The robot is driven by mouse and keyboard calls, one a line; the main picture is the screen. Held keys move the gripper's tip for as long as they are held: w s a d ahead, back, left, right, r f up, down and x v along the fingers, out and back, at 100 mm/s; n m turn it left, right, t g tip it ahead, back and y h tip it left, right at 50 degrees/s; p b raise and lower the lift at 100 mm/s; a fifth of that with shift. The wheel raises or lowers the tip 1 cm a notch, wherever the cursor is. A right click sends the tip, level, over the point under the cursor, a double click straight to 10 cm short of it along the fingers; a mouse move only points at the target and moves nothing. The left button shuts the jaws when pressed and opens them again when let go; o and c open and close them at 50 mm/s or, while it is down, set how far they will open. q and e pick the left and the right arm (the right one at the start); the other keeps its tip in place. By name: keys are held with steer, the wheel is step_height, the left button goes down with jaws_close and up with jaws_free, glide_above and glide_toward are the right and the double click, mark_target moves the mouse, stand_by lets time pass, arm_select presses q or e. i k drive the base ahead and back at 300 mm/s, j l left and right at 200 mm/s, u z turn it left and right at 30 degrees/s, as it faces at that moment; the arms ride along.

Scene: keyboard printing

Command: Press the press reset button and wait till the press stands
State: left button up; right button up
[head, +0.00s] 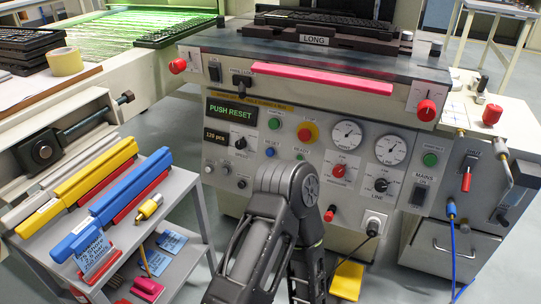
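The press control panel (228,165) fills the middle of the head view. Its green-lit display (231,111) reads "PUSH RESET", and a smaller display (216,137) below reads what looks like "120 pcs". A blue button (270,152) under a small label that seems to read "RESET" is left of the green ready button (300,157). The red emergency stop (307,132) on a yellow ring is above and right of it. One of my dark arms rises from the bottom middle in front of the lower panel; its bent joint is below the buttons. Neither gripper's fingertips show.
The press bed (310,62) with a pink bar (321,81) overhangs the panel. A grey cart (190,180) with yellow and blue squeegees stands at left. Gauges (347,134), knobs and a mains switch (421,194) lie to the right. A blue hose (453,240) hangs at far right.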

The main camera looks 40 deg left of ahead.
mark_target(269, 152)
steer(key=u, duration=0.4)
steer(key=i+l+u, duration=0.1)
steer(key=u, duration=0.3)
steer(key=i+u, duration=0.1)
steer(key=u, duration=0.35)
steer(key=l+u, duration=0.1)
steer(key=u, duration=0.3)
